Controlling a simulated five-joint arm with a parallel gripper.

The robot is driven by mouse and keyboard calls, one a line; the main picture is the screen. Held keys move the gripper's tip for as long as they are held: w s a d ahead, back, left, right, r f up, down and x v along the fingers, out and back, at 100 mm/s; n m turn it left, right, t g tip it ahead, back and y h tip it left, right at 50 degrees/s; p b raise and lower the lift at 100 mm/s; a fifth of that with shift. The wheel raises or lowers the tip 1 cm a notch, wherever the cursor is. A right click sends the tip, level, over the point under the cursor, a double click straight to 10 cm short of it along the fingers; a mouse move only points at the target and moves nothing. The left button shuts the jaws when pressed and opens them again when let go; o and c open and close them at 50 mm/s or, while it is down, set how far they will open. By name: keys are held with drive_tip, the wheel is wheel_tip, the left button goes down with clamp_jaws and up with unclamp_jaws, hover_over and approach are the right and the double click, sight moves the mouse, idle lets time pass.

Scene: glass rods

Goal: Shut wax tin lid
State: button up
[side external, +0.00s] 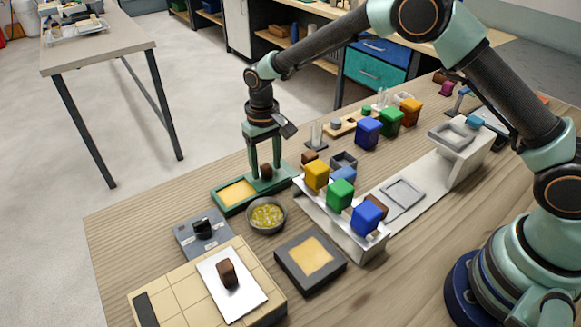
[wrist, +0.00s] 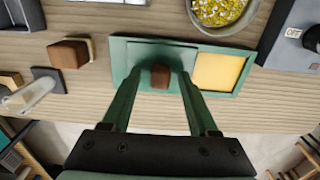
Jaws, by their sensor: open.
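The wax tin is a long, shallow green box (side external: 221,206), also in the wrist view (wrist: 240,58). Its yellow wax (side external: 237,193) lies bare at one end, the right end in the wrist view (wrist: 219,72). A green lid (wrist: 148,53) covers the other end and carries a brown block-shaped knob (wrist: 160,76), which also shows in the side view (side external: 266,170). My gripper (side external: 265,174) is open and low over the lid. In the wrist view its fingers (wrist: 159,78) stand either side of the knob, with gaps visible.
A grey bowl of yellow pellets (side external: 267,215) stands close beside the tin. A grey switch box (side external: 203,233) and a dark tray with a yellow square (side external: 310,258) are nearby. A white rack (side external: 345,236) with coloured blocks stands to the right.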

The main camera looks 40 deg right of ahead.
drive_tip(key=shift+c, duration=0.3)
clamp_jaws()
drive_tip(key=shift+a, duration=0.1)
idle(1.0)
